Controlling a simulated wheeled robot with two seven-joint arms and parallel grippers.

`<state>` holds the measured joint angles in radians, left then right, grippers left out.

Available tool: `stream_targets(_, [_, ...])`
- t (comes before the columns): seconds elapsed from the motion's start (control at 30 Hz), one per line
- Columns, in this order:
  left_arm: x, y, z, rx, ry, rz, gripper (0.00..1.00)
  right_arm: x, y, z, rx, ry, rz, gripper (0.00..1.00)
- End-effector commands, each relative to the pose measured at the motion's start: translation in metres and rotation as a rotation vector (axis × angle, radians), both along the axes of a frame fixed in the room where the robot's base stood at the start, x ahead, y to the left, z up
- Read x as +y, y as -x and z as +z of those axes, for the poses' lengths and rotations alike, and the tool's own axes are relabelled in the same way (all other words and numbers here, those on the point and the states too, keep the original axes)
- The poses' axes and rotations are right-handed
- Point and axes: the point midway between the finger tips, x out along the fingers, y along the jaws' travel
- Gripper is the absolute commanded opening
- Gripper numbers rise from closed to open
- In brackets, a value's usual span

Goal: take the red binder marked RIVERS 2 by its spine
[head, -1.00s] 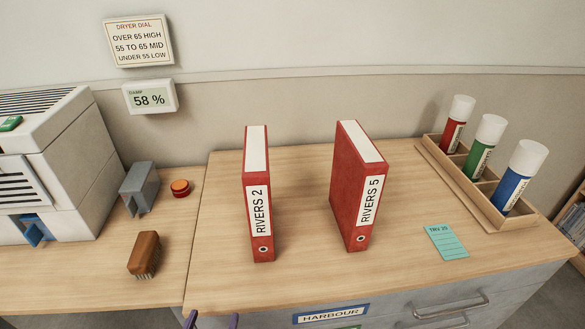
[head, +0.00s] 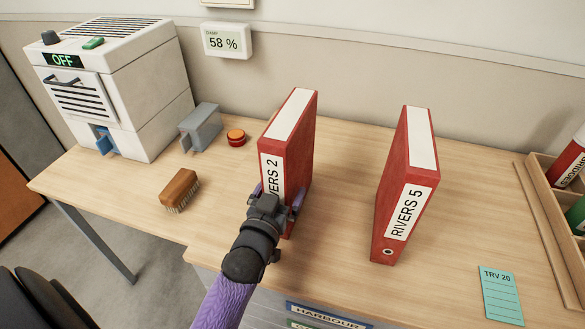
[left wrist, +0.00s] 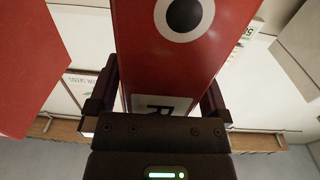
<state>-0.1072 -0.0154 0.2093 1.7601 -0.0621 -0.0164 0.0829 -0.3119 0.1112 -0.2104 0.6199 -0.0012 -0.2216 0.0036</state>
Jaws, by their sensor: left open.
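The red binder marked RIVERS 2 (head: 301,150) stands upright on the desk, white page edge on top. The RIVERS 5 binder (head: 403,170) stands upright to the right, apart. My right gripper is not in view.
A brush (head: 179,188), a grey metal holder (head: 201,126) and a red-orange button (head: 236,138) are left of the binder. A white dryer reading OFF (head: 110,85) stands farther left. A teal card (head: 500,295) and a wooden tube rack (head: 537,190) are at right.

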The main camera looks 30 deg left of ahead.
Motion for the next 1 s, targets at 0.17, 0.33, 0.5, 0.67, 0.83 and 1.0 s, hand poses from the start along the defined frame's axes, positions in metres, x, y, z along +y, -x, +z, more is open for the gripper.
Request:
stream_targets(0.17, [0.001,-0.004,0.0,0.001,0.0,0.0,1.0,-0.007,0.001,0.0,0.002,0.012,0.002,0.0])
stream_targets(0.33, [0.001,-0.003,0.0,0.001,0.0,0.0,0.77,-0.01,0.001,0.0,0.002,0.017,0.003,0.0])
stream_targets(0.5, [0.001,-0.003,0.0,0.001,0.0,0.0,0.41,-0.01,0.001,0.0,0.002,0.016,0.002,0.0])
stream_targets(0.67, [0.001,-0.003,0.0,0.001,0.0,0.0,0.07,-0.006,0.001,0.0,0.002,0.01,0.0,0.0])
stream_targets(0.83, [0.001,-0.003,0.0,0.001,0.0,0.0,0.0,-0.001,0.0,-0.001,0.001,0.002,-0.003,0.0])
stream_targets(1.0, [0.0,-0.003,0.001,-0.003,0.0,-0.001,0.0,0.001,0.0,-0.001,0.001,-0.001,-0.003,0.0])
